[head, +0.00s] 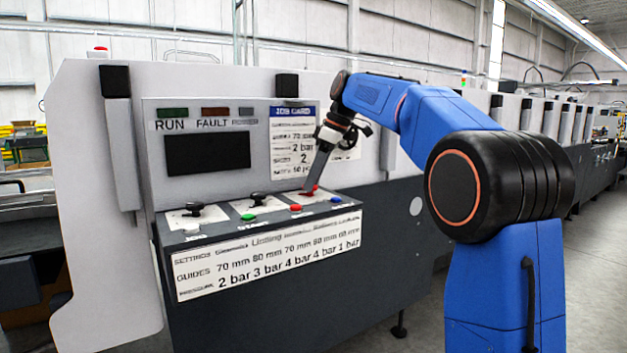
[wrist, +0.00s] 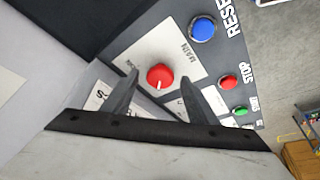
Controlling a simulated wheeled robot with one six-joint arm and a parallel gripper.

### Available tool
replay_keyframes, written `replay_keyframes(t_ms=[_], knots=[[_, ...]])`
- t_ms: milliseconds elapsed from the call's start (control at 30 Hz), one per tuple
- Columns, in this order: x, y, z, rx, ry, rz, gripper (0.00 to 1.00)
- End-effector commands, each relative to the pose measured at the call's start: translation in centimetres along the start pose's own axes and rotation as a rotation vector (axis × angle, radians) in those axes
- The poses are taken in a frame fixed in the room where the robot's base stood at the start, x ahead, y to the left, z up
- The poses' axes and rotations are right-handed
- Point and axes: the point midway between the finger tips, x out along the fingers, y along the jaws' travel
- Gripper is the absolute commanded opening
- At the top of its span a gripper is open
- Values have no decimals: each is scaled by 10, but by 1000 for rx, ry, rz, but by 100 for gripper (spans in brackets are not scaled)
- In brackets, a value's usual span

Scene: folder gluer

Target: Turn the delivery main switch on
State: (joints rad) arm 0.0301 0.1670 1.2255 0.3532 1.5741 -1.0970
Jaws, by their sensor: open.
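The main switch is a red rotary knob (wrist: 160,76) on a white plate (wrist: 178,52) lettered MAIN. A pale pointer mark shows on the knob's edge nearest my wrist in the wrist view. A word at the plate's left is partly hidden by a finger. In the head view the red knob (head: 309,190) is partly hidden at my gripper's tip. My gripper (wrist: 160,80) is open, with one finger on each side of the knob and visible gaps between. In the head view my gripper (head: 313,181) points down at the console's right end.
A blue button (wrist: 203,28), a red button (wrist: 229,82) and a green button (wrist: 240,110) sit close beside the plate. Two black knobs, left (head: 194,208) and middle (head: 258,199), stand along the console. An upright panel with a dark screen (head: 208,154) rises behind.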

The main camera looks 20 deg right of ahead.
Motion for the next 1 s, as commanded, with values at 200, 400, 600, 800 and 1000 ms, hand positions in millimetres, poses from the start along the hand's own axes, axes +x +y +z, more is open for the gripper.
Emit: replay_keyframes(t_ms=[200, 400, 600, 800, 1000], knots=[[5, 0, 0, 0, 0, 1, 53], [5, 0, 0, 0, 0, 1, 46], [5, 0, 0, 0, 0, 0, 13], [5, 0, 0, 11, 0, 5, 13], [5, -1, 0, 75, 0, 33, 13]])
